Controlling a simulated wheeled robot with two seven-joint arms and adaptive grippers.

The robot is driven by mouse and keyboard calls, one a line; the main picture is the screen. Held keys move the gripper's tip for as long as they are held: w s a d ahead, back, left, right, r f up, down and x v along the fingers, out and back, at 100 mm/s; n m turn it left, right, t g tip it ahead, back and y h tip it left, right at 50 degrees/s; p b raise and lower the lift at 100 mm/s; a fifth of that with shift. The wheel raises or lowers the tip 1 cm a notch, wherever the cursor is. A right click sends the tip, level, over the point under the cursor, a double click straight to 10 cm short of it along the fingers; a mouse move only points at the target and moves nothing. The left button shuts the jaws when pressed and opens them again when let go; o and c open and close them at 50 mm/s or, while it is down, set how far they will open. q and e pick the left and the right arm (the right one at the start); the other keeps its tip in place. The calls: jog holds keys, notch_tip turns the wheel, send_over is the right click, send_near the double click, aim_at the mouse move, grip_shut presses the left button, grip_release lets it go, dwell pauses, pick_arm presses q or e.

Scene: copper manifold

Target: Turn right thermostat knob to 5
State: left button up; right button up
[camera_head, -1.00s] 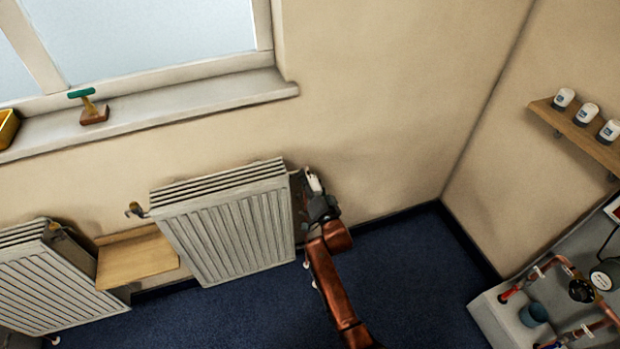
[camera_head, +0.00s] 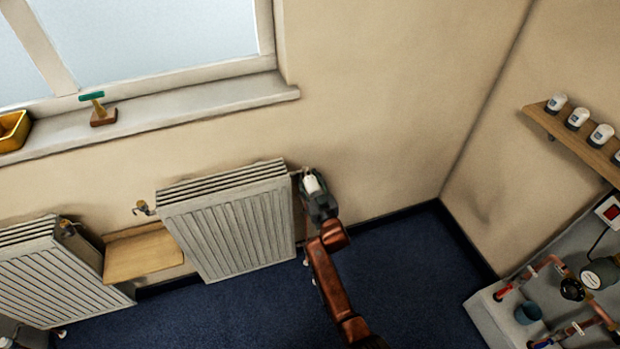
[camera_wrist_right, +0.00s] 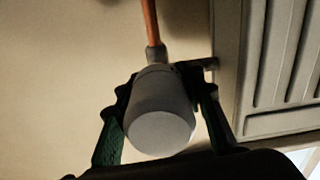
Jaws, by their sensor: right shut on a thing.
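The right thermostat knob (camera_head: 312,184) is a white cylinder at the upper right side of the white ribbed radiator (camera_head: 235,235). In the right wrist view the knob (camera_wrist_right: 160,118) shows its round end, with a copper pipe (camera_wrist_right: 151,22) behind it. My right gripper (camera_head: 314,192) is shut on the knob, and in the wrist view its dark fingers (camera_wrist_right: 163,108) lie on both sides of it. I see no numbers on the knob, so its setting cannot be read. My left gripper is not in view.
A second radiator (camera_head: 55,270) stands at the left, with a wooden shelf (camera_head: 143,257) between the two. The window sill (camera_head: 200,109) is above. A wall shelf (camera_head: 575,142) with several white-topped items and a pipe bench (camera_head: 490,310) are at the right. Blue floor (camera_head: 420,260) is open.

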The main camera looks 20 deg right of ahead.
aim_at(316, 194)
jog(key=shift+f+n, duration=0.15)
jog(key=shift+n, duration=0.65)
jog(key=o, duration=0.9)
jog(key=shift+s, duration=0.1)
jog(key=shift+c, duration=0.2)
jog(key=o, duration=0.4)
jog(key=shift+c, duration=0.2)
jog(key=s, duration=1.2)
jog(key=shift+d, duration=0.15)
